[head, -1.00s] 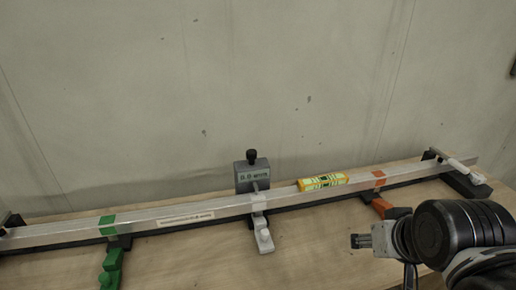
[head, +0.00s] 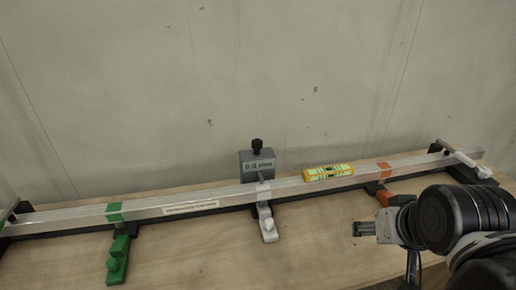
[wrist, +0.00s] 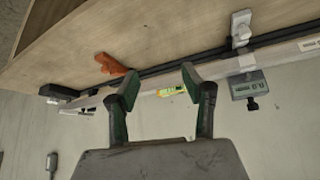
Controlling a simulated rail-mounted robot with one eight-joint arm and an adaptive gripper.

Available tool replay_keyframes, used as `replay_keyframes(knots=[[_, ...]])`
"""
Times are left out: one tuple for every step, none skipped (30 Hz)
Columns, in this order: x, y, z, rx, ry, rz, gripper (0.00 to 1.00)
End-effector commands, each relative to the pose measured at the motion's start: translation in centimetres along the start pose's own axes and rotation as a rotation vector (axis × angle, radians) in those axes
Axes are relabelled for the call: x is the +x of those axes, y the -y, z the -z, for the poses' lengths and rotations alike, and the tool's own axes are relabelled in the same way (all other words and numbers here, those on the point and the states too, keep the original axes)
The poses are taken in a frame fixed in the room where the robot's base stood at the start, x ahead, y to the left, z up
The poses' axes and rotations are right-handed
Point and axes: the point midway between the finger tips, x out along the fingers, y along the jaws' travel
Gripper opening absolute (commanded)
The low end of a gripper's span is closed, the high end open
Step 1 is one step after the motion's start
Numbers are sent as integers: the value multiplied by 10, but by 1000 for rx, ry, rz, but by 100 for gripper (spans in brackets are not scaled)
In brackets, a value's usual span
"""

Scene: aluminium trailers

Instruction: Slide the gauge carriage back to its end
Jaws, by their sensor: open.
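The gauge carriage (head: 257,165) is a grey box with a small display and a black knob on top. It sits near the middle of the long aluminium bar (head: 235,195), with a light grey clamp (head: 267,224) in front of it. In the wrist view the carriage (wrist: 248,86) appears upside down at the right. My gripper (head: 362,229) is in front of the bar, to the right of the carriage and apart from it. In the wrist view its two fingers (wrist: 158,80) are spread with nothing between them.
A green clamp (head: 117,260) stands at the left, an orange clamp (head: 383,196) near my gripper. A black end support (head: 468,170) holds the bar's right end. The front wooden table (head: 200,262) is clear.

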Motion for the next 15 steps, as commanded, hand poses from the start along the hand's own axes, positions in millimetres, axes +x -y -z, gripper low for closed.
replay_keyframes(knots=[[-4, 3, 10, -9, 8, 4, 44], [-6, 4, 15, -15, 16, 7, 44], [-9, 7, 24, -25, 29, 12, 44], [-11, 10, 32, -34, 40, 16, 44], [-14, 13, 41, -44, 51, 20, 44], [-17, 18, 53, -58, 69, 27, 44], [-19, 21, 62, -69, 82, 31, 44], [-20, 25, 71, -80, 97, 36, 44], [-22, 30, 82, -96, 114, 42, 44], [-24, 34, 91, -107, 128, 47, 44], [-24, 38, 100, -118, 141, 51, 44], [-26, 44, 111, -134, 159, 57, 44], [-26, 48, 120, -145, 172, 61, 44], [-27, 52, 127, -156, 186, 65, 44], [-27, 58, 138, -171, 203, 71, 44]])
